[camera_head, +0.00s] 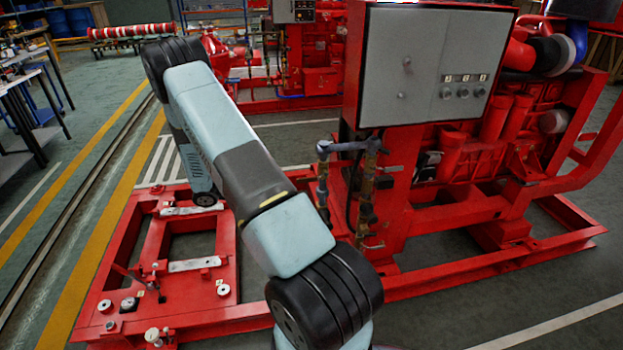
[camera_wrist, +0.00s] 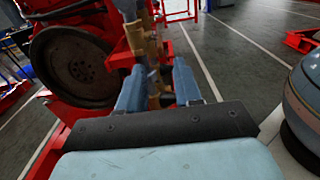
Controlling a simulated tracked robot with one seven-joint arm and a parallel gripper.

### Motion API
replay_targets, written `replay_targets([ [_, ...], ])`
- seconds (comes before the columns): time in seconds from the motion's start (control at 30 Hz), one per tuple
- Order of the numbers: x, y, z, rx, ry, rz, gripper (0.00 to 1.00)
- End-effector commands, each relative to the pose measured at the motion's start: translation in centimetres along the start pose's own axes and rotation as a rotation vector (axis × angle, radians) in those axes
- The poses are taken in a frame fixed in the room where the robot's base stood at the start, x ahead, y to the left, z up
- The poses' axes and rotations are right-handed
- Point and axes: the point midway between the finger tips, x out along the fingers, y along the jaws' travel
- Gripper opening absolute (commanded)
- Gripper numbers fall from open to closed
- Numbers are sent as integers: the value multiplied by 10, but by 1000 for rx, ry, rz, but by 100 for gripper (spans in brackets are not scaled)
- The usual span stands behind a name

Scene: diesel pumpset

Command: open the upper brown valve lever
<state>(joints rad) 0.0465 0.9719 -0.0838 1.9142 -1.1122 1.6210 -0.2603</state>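Brown brass-coloured valve fittings (camera_head: 367,188) sit on upright pipework left of the grey control box in the head view. The upper lever cannot be made out clearly from the fittings there. In the wrist view, the brown valve pipework (camera_wrist: 135,38) rises beyond the fingers and partly shows between them. My gripper (camera_wrist: 158,85) has its two light-blue fingers apart, one on each side of this pipework. Contact with it cannot be told.
The grey control box (camera_head: 423,68) overhangs the pipework on the right. A red base frame (camera_head: 160,318) runs along the floor. A dark flywheel (camera_wrist: 75,66) stands close left of the pipework in the wrist view. Open floor (camera_wrist: 250,60) lies to the right.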

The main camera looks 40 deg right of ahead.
Motion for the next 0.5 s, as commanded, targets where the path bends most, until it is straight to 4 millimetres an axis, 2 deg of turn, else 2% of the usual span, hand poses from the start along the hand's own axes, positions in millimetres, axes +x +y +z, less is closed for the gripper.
replay_targets([
  [0.17, 16, 1, -1, -2, -4, -1, 34],
  [0.5, 74, 0, 0, -1, -2, -3, 34],
])
